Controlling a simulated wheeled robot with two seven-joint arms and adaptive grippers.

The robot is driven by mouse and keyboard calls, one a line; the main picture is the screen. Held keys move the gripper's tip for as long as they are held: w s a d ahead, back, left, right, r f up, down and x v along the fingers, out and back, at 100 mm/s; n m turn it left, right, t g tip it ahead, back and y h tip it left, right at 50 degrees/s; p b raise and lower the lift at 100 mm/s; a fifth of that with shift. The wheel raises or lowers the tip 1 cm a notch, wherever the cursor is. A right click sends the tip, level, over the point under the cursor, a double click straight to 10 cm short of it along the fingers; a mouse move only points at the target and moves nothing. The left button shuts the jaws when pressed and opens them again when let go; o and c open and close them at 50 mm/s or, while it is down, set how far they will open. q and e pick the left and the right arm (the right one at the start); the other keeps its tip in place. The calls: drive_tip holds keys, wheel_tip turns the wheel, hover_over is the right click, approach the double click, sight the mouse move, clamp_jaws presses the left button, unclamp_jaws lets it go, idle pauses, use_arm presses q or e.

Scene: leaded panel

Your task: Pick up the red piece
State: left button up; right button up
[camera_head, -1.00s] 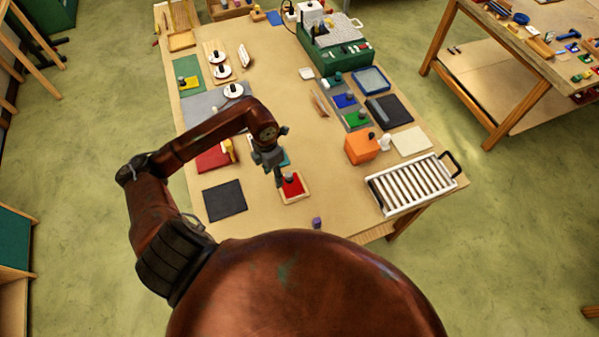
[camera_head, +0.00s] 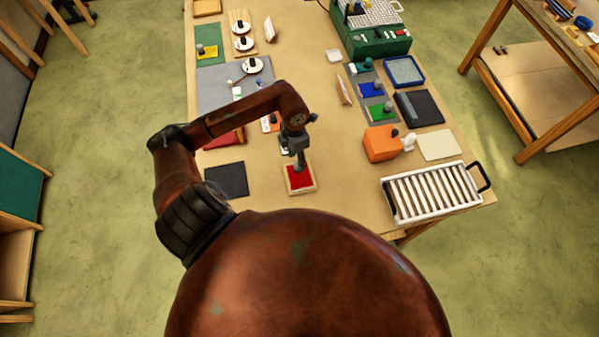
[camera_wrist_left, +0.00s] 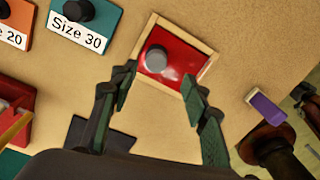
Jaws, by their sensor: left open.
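The red piece (camera_head: 299,179) lies flat in a light wooden frame (camera_head: 312,188) on the table, in front of my left arm. In the wrist view the red piece (camera_wrist_left: 176,68) shows a grey round knob (camera_wrist_left: 156,59) near its left side. My left gripper (camera_head: 298,163) points down over the red piece. In the wrist view my left gripper (camera_wrist_left: 157,82) is open, its fingers apart on either side of the frame's lower part, with nothing between them. Whether the fingertips touch anything I cannot tell.
A dark square mat (camera_head: 226,180) lies left of the frame. An orange box (camera_head: 381,145) and a white slatted rack (camera_head: 432,193) stand to the right. A purple block (camera_wrist_left: 266,108) lies near the table edge. Bare tabletop surrounds the frame.

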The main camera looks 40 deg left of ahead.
sight(300, 174)
use_arm(q)
drive_tip(key=f, duration=0.1)
drive_tip(key=f+p, duration=0.1)
drive_tip(key=f, duration=0.2)
drive_tip(key=shift+w+a+f+p, duration=0.1)
drive_tip(key=shift+w+f+p, duration=0.15)
drive_tip(key=shift+w+p, duration=0.05)
drive_tip(key=shift+f, duration=0.4)
clamp_jaws()
